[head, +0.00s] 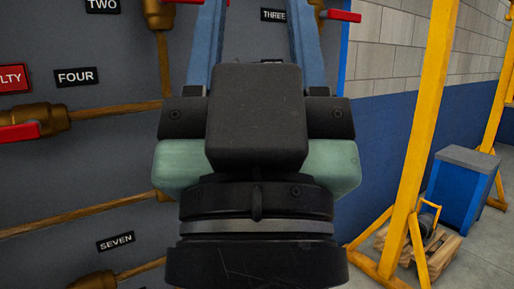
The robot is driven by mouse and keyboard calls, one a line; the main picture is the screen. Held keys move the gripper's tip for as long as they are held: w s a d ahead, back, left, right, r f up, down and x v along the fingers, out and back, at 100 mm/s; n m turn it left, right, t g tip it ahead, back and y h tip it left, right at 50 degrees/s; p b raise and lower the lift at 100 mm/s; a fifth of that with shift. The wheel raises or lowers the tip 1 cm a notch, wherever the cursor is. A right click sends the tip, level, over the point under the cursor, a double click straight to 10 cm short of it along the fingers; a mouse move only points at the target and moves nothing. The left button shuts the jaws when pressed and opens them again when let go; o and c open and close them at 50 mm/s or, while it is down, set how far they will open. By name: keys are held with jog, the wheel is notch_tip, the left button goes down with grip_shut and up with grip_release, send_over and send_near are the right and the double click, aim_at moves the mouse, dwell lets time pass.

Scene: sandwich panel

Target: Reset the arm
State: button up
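My gripper (256,30) fills the middle of the head view, pointing up and away toward a dark grey panel (115,195). Its two blue fingers stand wide apart, with only the panel showing between them. Their tips run up to the top edge of the picture, so their ends may be cut off. The gripper holds nothing that I can see. Its dark body and wrist hide the middle of the panel.
The panel carries copper pipes (120,110), a brass valve with a red handle (20,132), and labels such as FOUR (76,77), SEVEN (115,241) and THREE (273,15). At right are a yellow post (425,120), a blue cabinet (462,190) and a wooden pallet (440,255).

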notch_tip(320, 180, up, 17)
jog(key=p, duration=1.6)
jog(key=shift+p, duration=0.35)
jog(key=shift+f, duration=0.15)
